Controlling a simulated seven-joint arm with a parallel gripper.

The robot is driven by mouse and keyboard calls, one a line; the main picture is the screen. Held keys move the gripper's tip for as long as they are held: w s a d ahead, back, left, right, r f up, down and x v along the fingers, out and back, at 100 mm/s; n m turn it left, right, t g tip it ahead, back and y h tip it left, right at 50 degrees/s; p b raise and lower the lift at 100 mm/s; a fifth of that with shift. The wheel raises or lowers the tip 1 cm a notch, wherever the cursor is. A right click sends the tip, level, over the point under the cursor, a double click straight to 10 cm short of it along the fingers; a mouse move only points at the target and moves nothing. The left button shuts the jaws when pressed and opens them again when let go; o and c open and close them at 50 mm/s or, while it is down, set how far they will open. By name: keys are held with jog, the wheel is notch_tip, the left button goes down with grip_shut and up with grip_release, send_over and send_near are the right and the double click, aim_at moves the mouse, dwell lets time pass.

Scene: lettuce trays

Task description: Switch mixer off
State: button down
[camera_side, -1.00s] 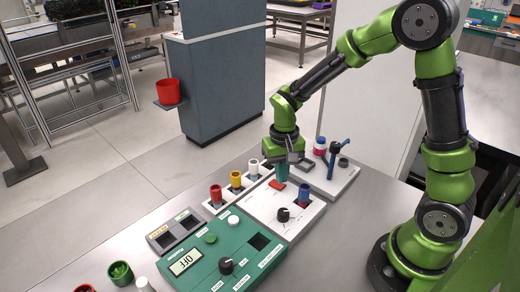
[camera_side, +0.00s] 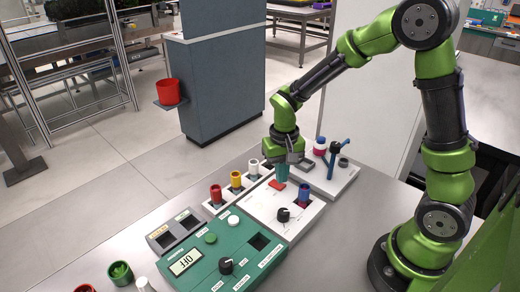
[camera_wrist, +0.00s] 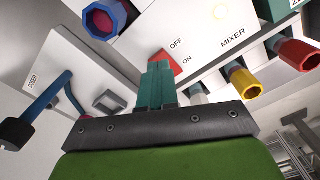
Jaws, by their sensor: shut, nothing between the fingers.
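The mixer panel (camera_side: 262,205) is a white box on the table in the side view. The wrist view shows its face (camera_wrist: 195,22) with the words OFF, ON and MIXER and a round pale yellow lamp. A red switch (camera_side: 277,184) sits on the panel; in the wrist view its red edge (camera_wrist: 158,55) shows just beyond my fingertips. My gripper (camera_side: 282,180) points down at the switch with its teal fingers together and empty. In the wrist view the fingers (camera_wrist: 158,68) cover most of the switch, so I cannot tell its position or whether they touch it.
A black knob (camera_side: 283,214) and a blue-purple cylinder (camera_side: 304,190) stand on the panel close by. Red (camera_side: 215,193), yellow (camera_side: 236,180) and white (camera_side: 253,168) cylinders stand to the left. A blue-handled lever (camera_side: 332,160) is behind right. A green panel (camera_side: 200,267) reads OFF.

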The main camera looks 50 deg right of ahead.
jog(key=shift+f, duration=0.9)
dwell(0.3)
jog(key=shift+r, duration=3.5)
jog(key=s+a+r+n+t+y, duration=0.1)
jog(key=s+r+t, duration=0.2)
jog(key=s+r, duration=0.3)
jog(key=s+a+r+n+t+y, duration=0.1)
jog(key=s+a+r+t, duration=0.1)
jog(key=s+r+t, duration=0.2)
notch_tip(320, 180, up, 3)
jog(key=shift+s+a+r, duration=0.1)
jog(key=shift+s+a, duration=0.15)
jog(key=shift+s, duration=0.9)
